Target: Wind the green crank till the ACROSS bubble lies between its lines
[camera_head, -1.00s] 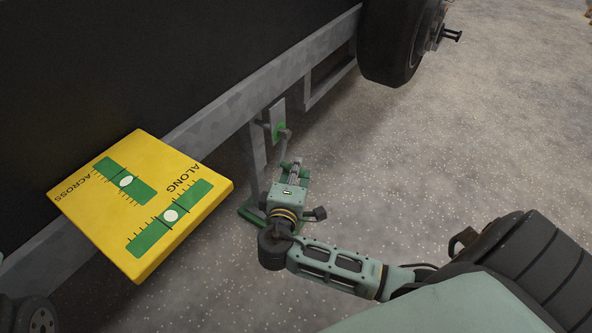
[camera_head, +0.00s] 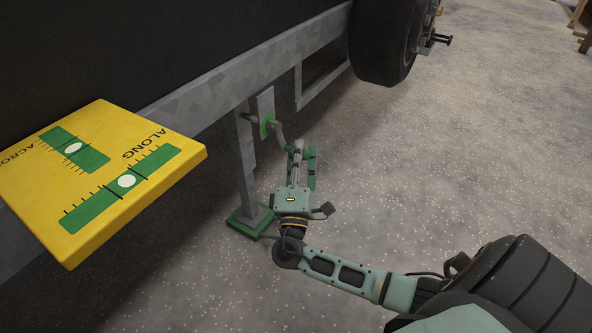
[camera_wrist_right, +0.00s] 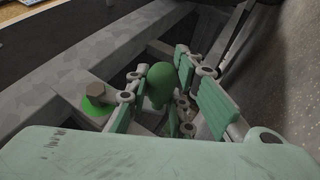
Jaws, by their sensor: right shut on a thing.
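The green crank has a green hub (camera_head: 267,122) on a grey plate under the trailer frame, and its grey arm points down and right. My right gripper (camera_head: 301,158) is shut on the crank's green knob (camera_wrist_right: 160,82), which shows between the fingers in the right wrist view. The yellow level board (camera_head: 150,190) is at the left. Its ACROSS bubble (camera_head: 73,147) sits by the middle black lines of its green vial; whether it is wholly between them is too small to tell. The ALONG bubble (camera_head: 127,181) lies in the nearer vial. My left gripper is out of view.
A grey support leg (camera_head: 243,165) stands on a green foot (camera_head: 250,221) left of my right gripper. The trailer's grey frame rail (camera_head: 215,85) runs above, with a black wheel (camera_head: 383,42) farther back.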

